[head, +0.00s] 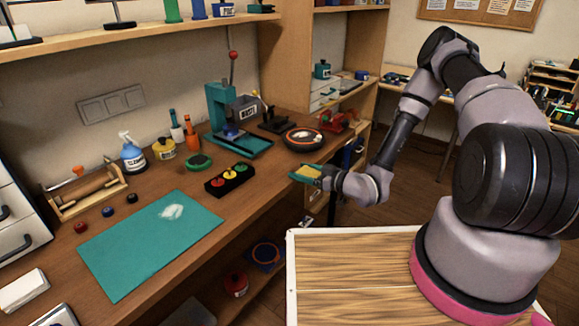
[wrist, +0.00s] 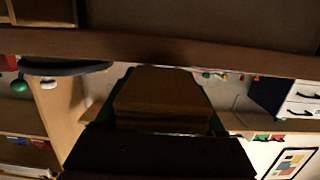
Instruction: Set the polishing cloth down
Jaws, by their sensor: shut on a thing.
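The polishing cloth (head: 309,172) is a small folded yellow pad. My gripper (head: 308,175) is shut on it, just off the front edge of the workbench, to the right of the black tray with coloured buttons. In the wrist view the cloth (wrist: 160,90) is a dark yellow, layered block between the fingers of my gripper (wrist: 160,115). I cannot tell the exact gap between cloth and bench edge. The underside of the cloth is hidden.
A teal mat (head: 150,250) with a white patch (head: 172,212) lies on the workbench. A black button tray (head: 229,180), a green round thing (head: 199,161), a teal press (head: 235,120) and a round dark dish (head: 303,139) stand around. Bare wood shows between the tray and the bench edge.

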